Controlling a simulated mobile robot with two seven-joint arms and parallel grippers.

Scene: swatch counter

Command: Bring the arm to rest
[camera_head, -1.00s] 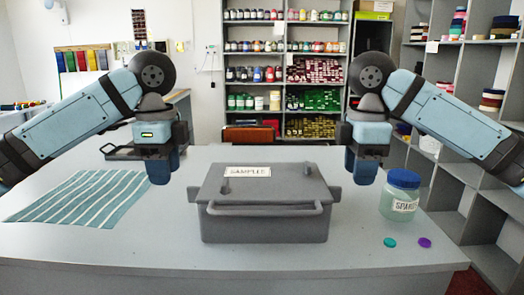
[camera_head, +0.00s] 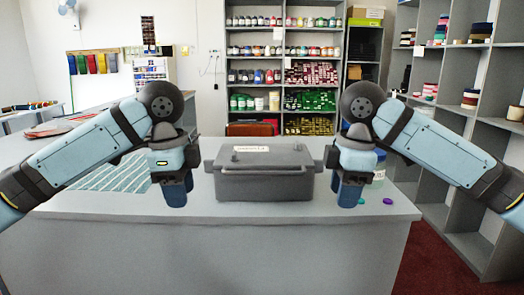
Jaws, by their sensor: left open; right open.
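My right gripper (camera_head: 349,192) hangs fingers down just right of the box. Both are open and hold nothing that I can see. The box is shut, with a pale label on its lid and a bar handle at its front. It stands on the grey counter (camera_head: 255,217). Both arms are bent, coming in from the left and right edges.
A striped teal cloth (camera_head: 110,178) lies on the counter at left, partly behind my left arm. A jar (camera_head: 379,168) at right is mostly hidden by my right gripper. A teal disc (camera_head: 361,201) and a purple disc (camera_head: 388,201) lie near the front right edge. Shelves (camera_head: 470,115) stand at right.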

